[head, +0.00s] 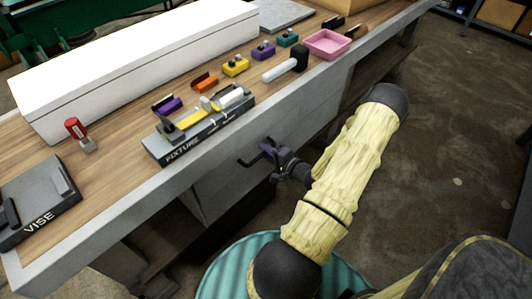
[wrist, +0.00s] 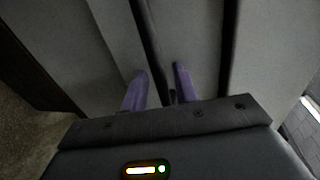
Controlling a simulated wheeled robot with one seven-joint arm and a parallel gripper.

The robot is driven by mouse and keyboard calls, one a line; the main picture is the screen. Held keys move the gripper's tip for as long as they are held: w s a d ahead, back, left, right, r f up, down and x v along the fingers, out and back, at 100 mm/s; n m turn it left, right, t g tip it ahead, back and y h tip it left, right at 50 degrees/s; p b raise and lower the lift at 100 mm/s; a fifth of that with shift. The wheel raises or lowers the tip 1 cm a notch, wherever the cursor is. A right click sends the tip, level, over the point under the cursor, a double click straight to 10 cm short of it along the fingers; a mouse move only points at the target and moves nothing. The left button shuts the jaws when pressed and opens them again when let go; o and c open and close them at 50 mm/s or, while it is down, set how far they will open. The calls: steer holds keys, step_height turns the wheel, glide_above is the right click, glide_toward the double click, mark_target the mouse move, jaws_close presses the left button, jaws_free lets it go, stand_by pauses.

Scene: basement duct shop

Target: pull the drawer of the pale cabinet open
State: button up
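The pale grey cabinet (head: 222,190) sits under the workbench top, its front facing my arm in the head view. A dark bar handle (head: 249,163) stands out from the drawer front, which looks flush with the cabinet. My gripper (head: 268,149) is at this handle. In the wrist view its two purple fingers (wrist: 160,78) point at the pale front and stand apart. The dark bar (wrist: 150,40) runs between them, with a visible gap beside the fingertips. Contact with the bar cannot be made out. The handle's near part is hidden by my gripper.
The wooden bench top above holds a fixture block (head: 200,128), a vise (head: 38,200), a red-topped item (head: 75,129), a hammer (head: 285,64), a pink tray (head: 327,44) and a long white box (head: 140,65). Open floor (head: 440,150) lies to the right.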

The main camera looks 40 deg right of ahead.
steer(key=shift+w+a, duration=0.1)
steer(key=shift+w, duration=0.2)
jaws_close()
